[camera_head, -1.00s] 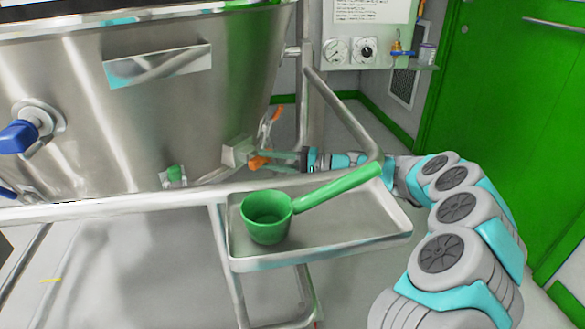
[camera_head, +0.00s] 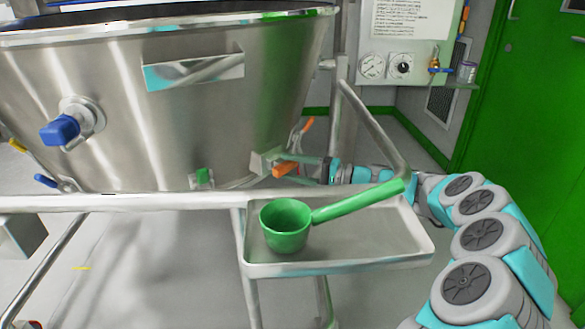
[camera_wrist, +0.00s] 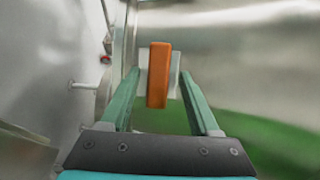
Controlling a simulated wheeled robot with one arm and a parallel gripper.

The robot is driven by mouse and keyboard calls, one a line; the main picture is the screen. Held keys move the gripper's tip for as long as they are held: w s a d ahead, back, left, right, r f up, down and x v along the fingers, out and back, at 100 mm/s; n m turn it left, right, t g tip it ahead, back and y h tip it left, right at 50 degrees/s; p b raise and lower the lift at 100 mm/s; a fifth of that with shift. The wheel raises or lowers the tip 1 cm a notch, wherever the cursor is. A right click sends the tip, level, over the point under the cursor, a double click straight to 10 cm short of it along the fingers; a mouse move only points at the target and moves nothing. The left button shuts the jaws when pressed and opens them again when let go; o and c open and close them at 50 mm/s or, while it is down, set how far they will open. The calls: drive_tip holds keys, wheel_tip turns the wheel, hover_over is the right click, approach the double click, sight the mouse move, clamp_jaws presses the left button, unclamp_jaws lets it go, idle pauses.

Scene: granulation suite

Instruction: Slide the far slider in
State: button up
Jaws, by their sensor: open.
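The large steel bowl (camera_head: 190,120) has an orange slider handle (camera_head: 286,169) on a small pale block low on its right side; this appears to be the far slider. A green slider knob (camera_head: 203,177) sits lower on the front, nearer to me. In the wrist view the orange handle (camera_wrist: 159,75) stands upright on its block between the fingertips. My gripper (camera_head: 300,164) reaches in from the right at the orange handle. Its green fingers (camera_wrist: 160,88) are open, one on each side. I cannot tell whether either touches the handle.
A steel rail (camera_head: 372,122) curves close to my forearm. A blue-handled valve (camera_head: 62,130) juts from the bowl's front. A gauge panel (camera_head: 402,40) and green door (camera_head: 530,110) are behind.

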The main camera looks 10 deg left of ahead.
drive_tip(key=d, duration=0.7)
drive_tip(key=shift+s+d, duration=0.35)
drive_tip(key=shift+s, duration=0.1)
